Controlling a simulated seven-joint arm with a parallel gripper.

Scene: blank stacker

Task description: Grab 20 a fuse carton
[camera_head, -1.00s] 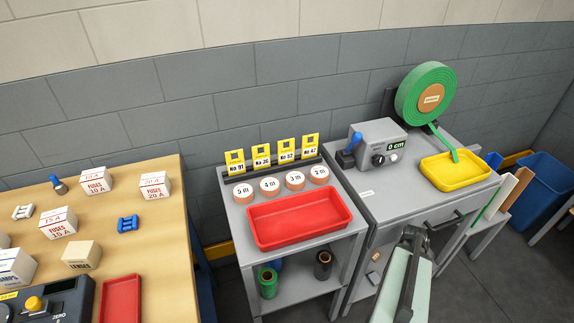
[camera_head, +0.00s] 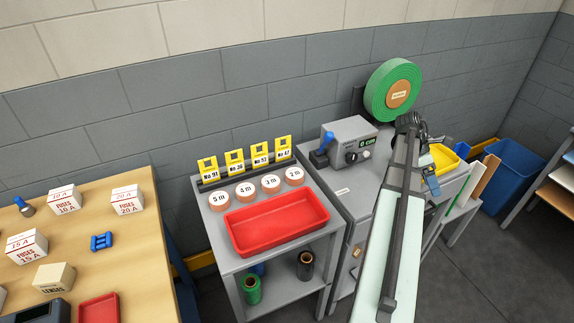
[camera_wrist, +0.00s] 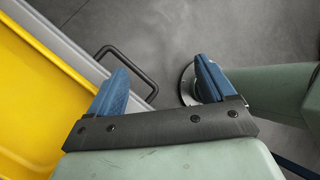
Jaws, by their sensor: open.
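The 20 A fuse carton (camera_head: 127,200) is a white box with red lettering. It stands upright at the back right of the wooden table in the head view. My gripper (camera_head: 432,186) is far to its right, near the yellow tray (camera_head: 444,157) on the grey bench. In the wrist view my gripper (camera_wrist: 162,82) shows two blue fingers apart, with nothing held between them. The carton is not in the wrist view.
A 10 A carton (camera_head: 64,199), a 15 A carton (camera_head: 27,245) and a blue part (camera_head: 101,242) are near the 20 A carton. A shelf stand with a red tray (camera_head: 277,222) lies between table and bench. The wrist view shows a drawer handle (camera_wrist: 130,65).

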